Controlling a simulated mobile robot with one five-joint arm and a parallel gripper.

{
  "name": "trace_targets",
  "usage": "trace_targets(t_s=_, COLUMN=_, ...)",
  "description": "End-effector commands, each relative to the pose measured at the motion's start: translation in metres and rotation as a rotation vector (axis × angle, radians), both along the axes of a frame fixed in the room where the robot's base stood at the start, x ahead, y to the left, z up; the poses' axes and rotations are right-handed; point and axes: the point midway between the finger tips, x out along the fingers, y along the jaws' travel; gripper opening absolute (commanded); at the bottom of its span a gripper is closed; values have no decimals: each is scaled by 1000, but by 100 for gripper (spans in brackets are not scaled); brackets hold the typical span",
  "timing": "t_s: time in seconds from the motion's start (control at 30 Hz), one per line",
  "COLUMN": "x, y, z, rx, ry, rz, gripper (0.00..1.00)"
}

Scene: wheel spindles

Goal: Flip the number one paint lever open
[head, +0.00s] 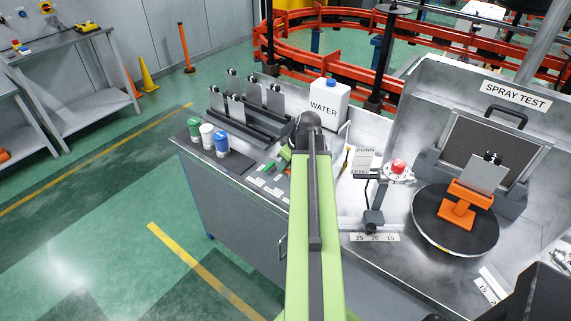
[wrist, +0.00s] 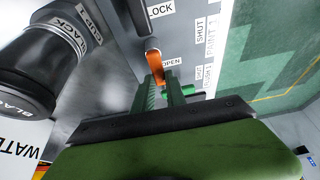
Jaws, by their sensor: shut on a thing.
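In the wrist view, an orange lever (wrist: 153,62) sits on a grey panel beside a label reading OPEN (wrist: 171,62). My gripper (wrist: 161,82) has its two green fingers on either side of this lever, shut on it. A green lever (wrist: 188,90) lies just right of the fingers, partly hidden by them. A label with SHUT and PAINT 1 (wrist: 206,40) is to the right; smaller lettering nearby is hard to read. In the head view, the lever panel shows at the bench's left front, and my arm hides most of my gripper there.
Green, white and blue cans (head: 208,138) stand left of the levers. A black cup (wrist: 25,88) is close left of my gripper in the wrist view. A water jug (head: 326,103) stands behind. A turntable (head: 450,232) and red knob (head: 398,166) are to the right.

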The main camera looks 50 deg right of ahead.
Motion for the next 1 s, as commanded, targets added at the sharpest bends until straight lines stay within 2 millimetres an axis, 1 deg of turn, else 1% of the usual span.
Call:
trace_targets(t_s=0.07, x=-1, y=-1, z=0, rx=-1, ry=1, rz=-1, gripper=0)
trace_targets(t_s=0.1, x=-1, y=-1, z=0, rx=-1, ry=2, rz=-1, gripper=18)
trace_targets(t_s=0.27, x=0, y=0, z=0, rx=0, ry=1, rz=0, gripper=38)
trace_targets(t_s=0.53, x=0, y=0, z=0, rx=0, ry=1, rz=1, gripper=38)
trace_targets(t_s=0.63, x=-2, y=0, z=8, rx=0, ry=1, rz=1, gripper=38)
trace_targets(t_s=0.77, x=-10, y=0, z=33, rx=1, ry=1, rz=0, gripper=38)
trace_targets(t_s=1.0, x=-33, y=-1, z=89, rx=0, ry=1, rz=-1, gripper=38)
